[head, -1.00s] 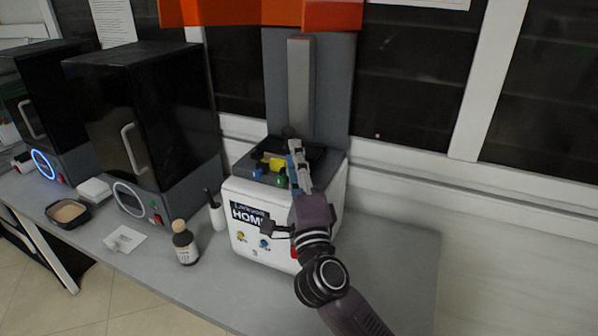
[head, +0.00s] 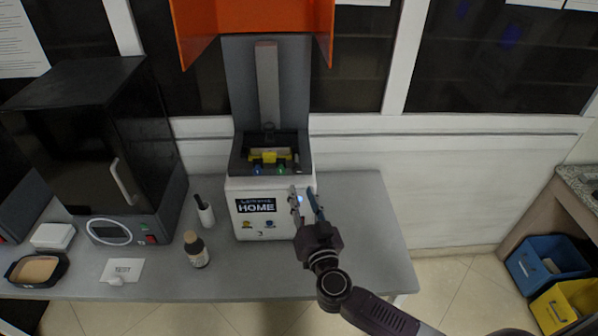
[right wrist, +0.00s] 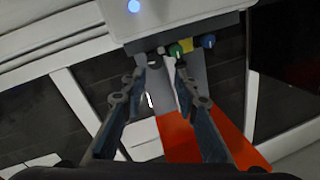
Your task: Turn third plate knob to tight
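The white 3D printer (head: 228,207) stands on the grey bench with its orange cover raised. Its dark top recess holds a yellow bar (head: 269,156), with a blue knob (head: 257,169) and a green knob (head: 281,168) at the front. The right wrist view also shows the green knob (right wrist: 176,50) and blue knob (right wrist: 208,41), inverted. A dark rounded knob-like part (head: 268,128) stands behind the bar, at the foot of the upright column. My right gripper (head: 306,190) is open and empty, in front of the printer's right side. My left gripper is out of view.
A black-doored machine (head: 100,150) is further left. The bench (head: 365,220) is clear on the right. The raised orange cover (head: 250,20) overhangs the printer.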

